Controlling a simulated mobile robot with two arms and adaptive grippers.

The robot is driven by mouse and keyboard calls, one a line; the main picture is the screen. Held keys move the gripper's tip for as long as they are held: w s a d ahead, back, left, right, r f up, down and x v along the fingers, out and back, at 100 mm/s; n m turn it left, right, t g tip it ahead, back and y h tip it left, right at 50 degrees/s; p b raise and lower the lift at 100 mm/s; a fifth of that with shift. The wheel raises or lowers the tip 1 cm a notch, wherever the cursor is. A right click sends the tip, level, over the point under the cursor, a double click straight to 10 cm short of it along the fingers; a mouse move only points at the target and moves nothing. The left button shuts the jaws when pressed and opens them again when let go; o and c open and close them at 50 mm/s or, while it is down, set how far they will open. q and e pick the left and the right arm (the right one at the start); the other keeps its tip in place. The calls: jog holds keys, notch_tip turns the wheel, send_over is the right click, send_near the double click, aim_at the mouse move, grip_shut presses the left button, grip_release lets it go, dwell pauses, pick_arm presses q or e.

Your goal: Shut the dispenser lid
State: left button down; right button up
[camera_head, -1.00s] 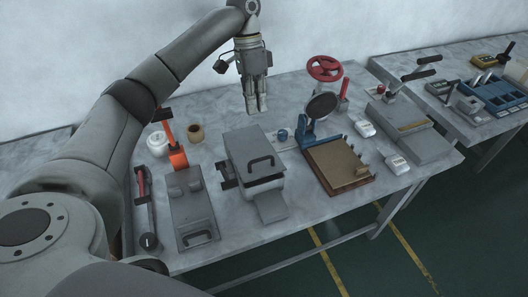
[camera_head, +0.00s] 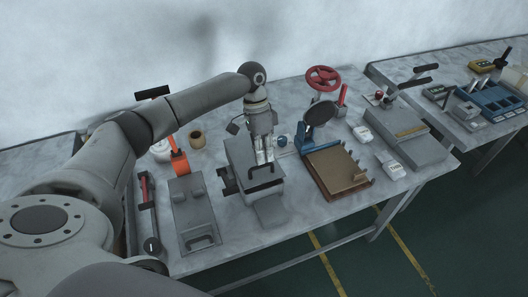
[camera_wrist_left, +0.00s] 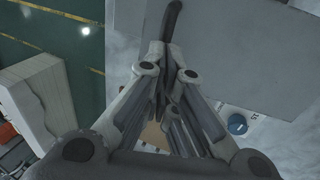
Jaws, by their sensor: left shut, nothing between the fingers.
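The dispenser looks to be the grey box (camera_head: 240,153) in the middle of the bench, with a flat grey lid and a dark bar handle (camera_head: 264,173) near its front. The lid lies over the box, but I cannot tell whether it is fully shut. My left gripper (camera_head: 265,161) points down just over the lid, close behind the handle, shut and empty. I cannot tell whether it touches the lid. In the left wrist view, the lid (camera_wrist_left: 245,40) fills the upper right and the handle (camera_wrist_left: 172,18) shows beyond the fingers. My right gripper is not in view.
A grey plate with a handle (camera_head: 192,212) lies left of the box, near an orange tool (camera_head: 180,163). A blue knob (camera_head: 282,140) sits close behind the box.

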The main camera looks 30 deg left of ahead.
aim_at(265, 165)
pick_arm(q)
jog(key=shift+f, duration=0.25)
jog(key=shift+d, duration=0.1)
jog(key=shift+s+d+f+p, duration=0.1)
jog(key=shift+s+p, duration=0.05)
jog(key=shift+p, duration=0.25)
jog(key=shift+s+d+f+t+y+p, duration=0.2)
jog(key=shift+f+p, duration=0.2)
jog(key=shift+f, duration=0.2)
jog(key=shift+s+d+f+t+y+p, duration=0.1)
jog(key=shift+d+f+y+p, duration=0.1)
jog(key=shift+f+p, duration=0.3)
jog(key=shift+s+f, duration=0.1)
jog(key=shift+f, duration=0.3)
